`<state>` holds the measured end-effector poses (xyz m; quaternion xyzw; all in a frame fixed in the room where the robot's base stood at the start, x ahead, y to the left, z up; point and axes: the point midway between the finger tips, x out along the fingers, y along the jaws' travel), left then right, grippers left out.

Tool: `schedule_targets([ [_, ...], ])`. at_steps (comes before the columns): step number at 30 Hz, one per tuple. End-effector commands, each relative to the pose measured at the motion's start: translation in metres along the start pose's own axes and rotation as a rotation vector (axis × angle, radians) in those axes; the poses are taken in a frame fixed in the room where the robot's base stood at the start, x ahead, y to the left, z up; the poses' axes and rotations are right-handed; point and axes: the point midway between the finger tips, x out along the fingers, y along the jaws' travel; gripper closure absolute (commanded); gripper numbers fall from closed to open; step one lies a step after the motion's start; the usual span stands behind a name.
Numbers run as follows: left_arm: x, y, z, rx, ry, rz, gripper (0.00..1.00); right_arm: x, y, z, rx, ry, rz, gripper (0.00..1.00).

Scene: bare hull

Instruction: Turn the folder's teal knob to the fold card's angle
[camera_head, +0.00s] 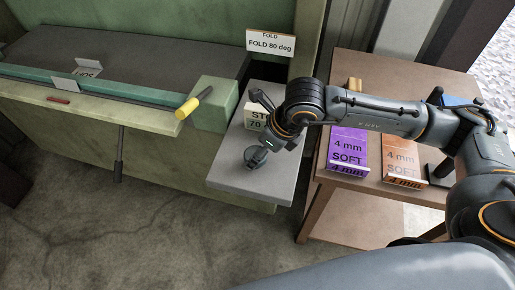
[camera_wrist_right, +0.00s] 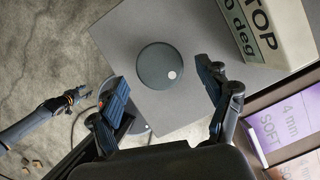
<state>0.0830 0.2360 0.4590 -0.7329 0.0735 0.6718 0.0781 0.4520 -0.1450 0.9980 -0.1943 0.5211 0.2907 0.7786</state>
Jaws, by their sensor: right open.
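The knob is a dark teal-grey disc (camera_wrist_right: 160,66) with a white dot near its lower right edge in the right wrist view. It lies on the grey shelf (camera_wrist_right: 195,20) and shows in the head view (camera_head: 256,158). The fold card (camera_head: 270,42) reads "FOLD 80 deg" and stands at the back of the folder (camera_head: 150,120). My right gripper (camera_wrist_right: 164,86) is open, its fingers on either side of the knob in the picture, with gaps to it. I cannot tell its height above it.
A block (camera_head: 257,117) lettered "STOP" and "70" stands on the shelf beside my right gripper. A yellow-handled lever (camera_head: 193,103) sticks out left of the shelf. A brown table (camera_head: 385,75) at right holds purple (camera_head: 348,147) and orange (camera_head: 402,160) "4 mm SOFT" blocks.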

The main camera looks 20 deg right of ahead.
Motion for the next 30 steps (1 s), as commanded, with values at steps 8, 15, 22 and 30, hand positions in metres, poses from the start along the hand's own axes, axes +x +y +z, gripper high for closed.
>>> schedule_targets([
  [8, -0.005, 0.0, -0.001, 0.0, 0.001, 0.0, 0.6, 0.022, 0.0, 0.0, 0.0, 0.0, 0.001, 0.22],
  [15, -0.005, -0.001, -0.003, 0.001, 0.004, -0.001, 0.6, 0.023, 0.0, 0.0, -0.001, -0.001, 0.0, 0.22],
  [22, -0.005, -0.001, -0.004, 0.001, 0.006, -0.001, 0.6, 0.022, 0.0, 0.0, 0.0, -0.001, 0.0, 0.65],
  [30, -0.002, -0.001, -0.004, 0.001, 0.006, -0.001, 0.6, 0.024, -0.001, 0.0, -0.011, -0.001, 0.003, 0.76],
])
